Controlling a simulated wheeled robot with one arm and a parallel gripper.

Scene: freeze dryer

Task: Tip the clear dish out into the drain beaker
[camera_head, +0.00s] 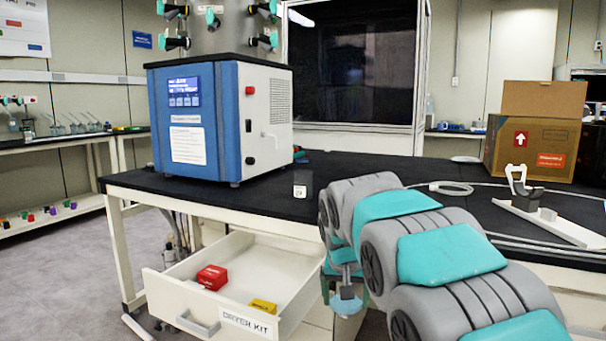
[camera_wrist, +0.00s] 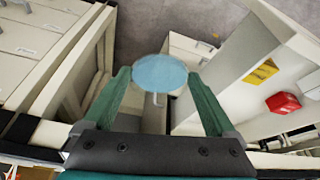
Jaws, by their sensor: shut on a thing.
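My gripper (camera_wrist: 160,88) is shut on the clear dish (camera_wrist: 160,73), which shows as a round, pale blue disc between the two green fingertips in the wrist view. In the head view my gripper (camera_head: 346,292) hangs low beside the bench front, right of the open drawer, and the dish (camera_head: 345,305) is small and partly hidden there. A small clear container with a white label (camera_head: 300,191) stands on the bench, right of the freeze dryer. I cannot tell whether it is the drain beaker. No other beaker is clearly visible.
The open drawer (camera_head: 176,318), marked DRYER KIT, holds a red box (camera_head: 212,277) and a yellow box (camera_head: 262,306). The freeze dryer (camera_head: 219,118) stands on the black bench (camera_head: 140,182). A white stand (camera_head: 545,220), a cable and a cardboard box (camera_head: 531,140) are at the right.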

